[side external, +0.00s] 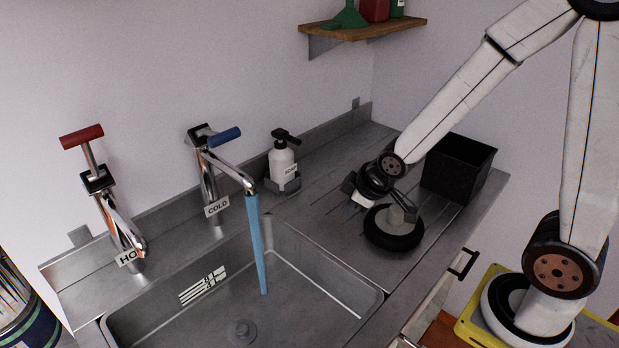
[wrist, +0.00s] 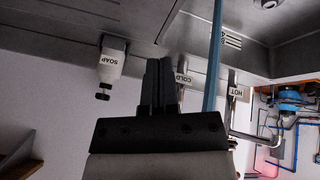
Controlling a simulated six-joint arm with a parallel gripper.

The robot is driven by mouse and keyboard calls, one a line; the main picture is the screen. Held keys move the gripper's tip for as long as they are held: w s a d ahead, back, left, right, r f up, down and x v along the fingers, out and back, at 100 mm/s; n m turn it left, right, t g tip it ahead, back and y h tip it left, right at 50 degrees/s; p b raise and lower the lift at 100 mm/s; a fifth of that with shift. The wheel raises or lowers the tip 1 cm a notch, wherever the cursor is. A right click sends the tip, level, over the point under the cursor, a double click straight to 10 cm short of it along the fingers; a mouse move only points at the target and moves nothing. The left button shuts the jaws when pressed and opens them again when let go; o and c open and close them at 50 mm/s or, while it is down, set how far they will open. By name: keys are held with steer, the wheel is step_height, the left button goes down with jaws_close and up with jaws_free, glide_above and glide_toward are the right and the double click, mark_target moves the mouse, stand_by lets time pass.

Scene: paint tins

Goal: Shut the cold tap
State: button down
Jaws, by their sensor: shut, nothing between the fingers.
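The cold tap (side external: 207,175) stands behind the sink, with a blue-ended handle (side external: 225,135) on top and a COLD label (side external: 216,207). A blue water stream (side external: 257,245) falls from its spout into the sink. The wrist view shows the stream (wrist: 213,65) and the COLD label (wrist: 183,79) upside down, with the tap partly hidden behind my fingers. My gripper (wrist: 158,62) is shut and empty. In the side view my arm's end is over the drainer, right of the cold tap and well apart from it; the fingers are hard to make out there.
A soap bottle (side external: 283,162) stands between the cold tap and my arm's end. The hot tap (side external: 105,190), with a red handle (side external: 82,137), is left of the cold one. A black bin (side external: 458,168) stands right. A shelf (side external: 365,30) hangs above. The sink (side external: 330,275) is in front.

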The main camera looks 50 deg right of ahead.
mark_target(223, 143)
steer(key=w+a+r+n+t+y, duration=0.25)
steer(key=w+n+t+y, duration=0.4)
steer(key=w+n, duration=0.6)
steer(key=s+a+r+n+t+y, duration=0.1)
steer(key=s+a+r+n+y, duration=0.1)
steer(key=n+y, duration=0.9)
steer(key=s+a+n, duration=0.1)
steer(key=s+n, duration=0.1)
steer(key=n, duration=0.3)
steer(key=shift+s+a+r+t, duration=0.15)
steer(key=shift+s+r+t, duration=0.2)
steer(key=shift+y, duration=0.25)
steer(key=x, duration=0.7)
steer(key=w+d+x, duration=0.1)
steer(key=x, duration=0.3)
steer(key=shift+w+a+r, duration=0.15)
steer(key=shift+w+r, duration=0.05)
steer(key=shift+r, duration=0.3)
steer(key=shift+w+r, duration=0.45)
steer(key=shift+w, duration=0.25)
